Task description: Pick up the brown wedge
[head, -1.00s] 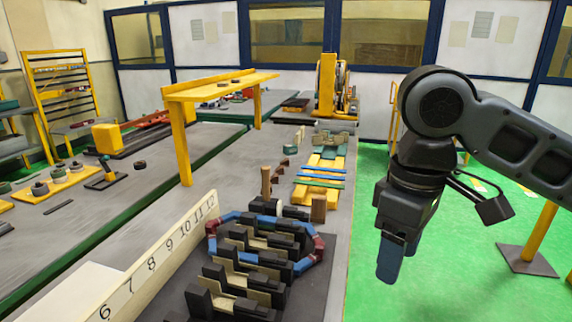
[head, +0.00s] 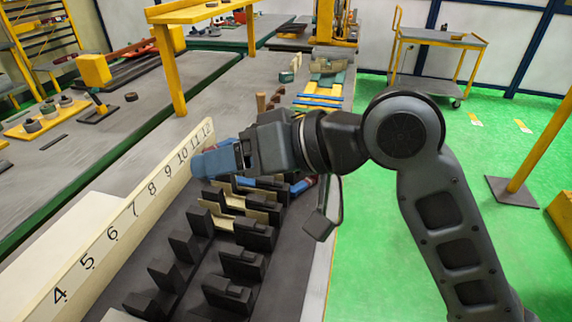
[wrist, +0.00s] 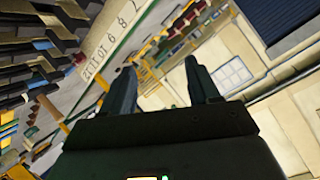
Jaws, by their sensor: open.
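A small brown upright piece (head: 261,102), which looks like the brown wedge, stands on the bench just behind my gripper in the head view. Its lower part is hidden by the gripper, and its shape is too small to tell for sure. My gripper (head: 208,160) points left above the row of black holders, near the numbered board. In the wrist view my gripper (wrist: 160,72) has its two fingers apart with nothing between them.
Black holders (head: 240,262) stand in rows on the bench. A cream numbered board (head: 130,215) runs along their left. A blue ring section (head: 265,182) lies among the far holders. Yellow and blue strips (head: 318,102) lie farther back. A yellow shelf stand (head: 200,12) rises beyond.

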